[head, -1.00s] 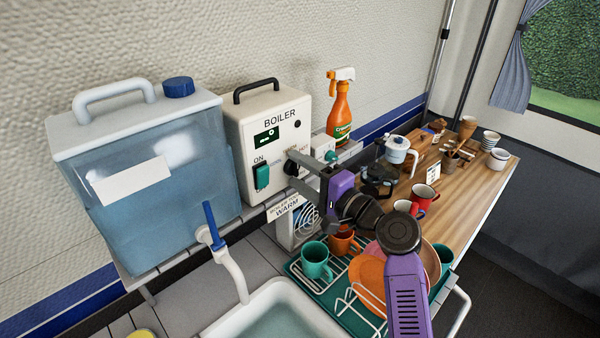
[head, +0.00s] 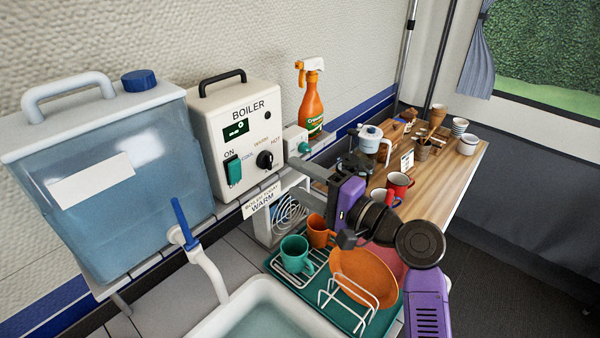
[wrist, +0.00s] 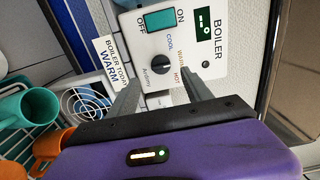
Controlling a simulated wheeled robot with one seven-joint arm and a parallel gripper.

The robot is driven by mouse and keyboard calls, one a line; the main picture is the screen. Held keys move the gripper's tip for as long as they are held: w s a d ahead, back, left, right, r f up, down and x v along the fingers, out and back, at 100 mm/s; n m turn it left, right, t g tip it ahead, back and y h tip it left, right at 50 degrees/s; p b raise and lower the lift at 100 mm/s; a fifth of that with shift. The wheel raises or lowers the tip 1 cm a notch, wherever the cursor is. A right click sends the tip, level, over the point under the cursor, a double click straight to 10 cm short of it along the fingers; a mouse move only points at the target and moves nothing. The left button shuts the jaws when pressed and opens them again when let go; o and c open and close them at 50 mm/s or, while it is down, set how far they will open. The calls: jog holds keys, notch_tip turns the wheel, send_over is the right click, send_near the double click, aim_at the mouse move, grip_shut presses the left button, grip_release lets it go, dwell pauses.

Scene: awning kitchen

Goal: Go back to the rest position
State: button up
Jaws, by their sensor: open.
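My gripper (head: 302,178) is open and empty. In the head view it hangs to the right of the boiler (head: 240,135), above the dish rack's back end. The boiler's black dial (head: 265,160) is uncovered there, with COOL, WARM and HOT around it; I cannot tell its exact setting. In the wrist view my two fingers (wrist: 161,86) point toward the boiler front (wrist: 200,60), with the dial (wrist: 160,64) seen between them and nothing held. The green ON/OFF switch (head: 233,170) is left of the dial. My purple wrist is at centre right.
A sign reading WARM (head: 262,198) hangs under the boiler. Below my gripper is the green dish rack (head: 300,290) with a teal mug (head: 295,254) and orange plate (head: 362,277). An orange spray bottle (head: 311,100) stands behind. Cups crowd the wooden counter (head: 436,183).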

jog(key=w+d+r+t+h, duration=0.2)
jog(key=w+d+r+t, duration=0.1)
jog(key=d, duration=0.1)
jog(key=s+d+f+t+h, duration=0.1)
jog(key=s+d+f+h, duration=0.1)
jog(key=d, duration=0.1)
jog(key=s+d+f+t+h, duration=0.1)
jog(key=s+d+f+h, duration=0.1)
jog(key=s+d+f, duration=0.1)
jog(key=s+d+f+n+t+h, duration=0.1)
jog(key=s+d+f+t+h, duration=0.1)
jog(key=d+f, duration=0.1)
jog(key=shift+s+d+f+h, duration=0.1)
jog(key=shift+s+d+h, duration=0.2)
jog(key=shift+h, duration=0.1)
jog(key=s+d+f+n+g+h, duration=0.1)
jog(key=s+d+f+n+h, duration=0.1)
jog(key=s, duration=1.8)
jog(key=s+d+f+n+g+h+b, duration=0.1)
jog(key=s+d+f, duration=0.5)
jog(key=s, duration=1.5)
jog(key=f+n+g+h, duration=0.1)
jog(key=n+h, duration=0.1)
jog(key=n, duration=0.1)
jog(key=shift+s+d+n, duration=0.25)
jog(key=shift+s+n, duration=0.05)
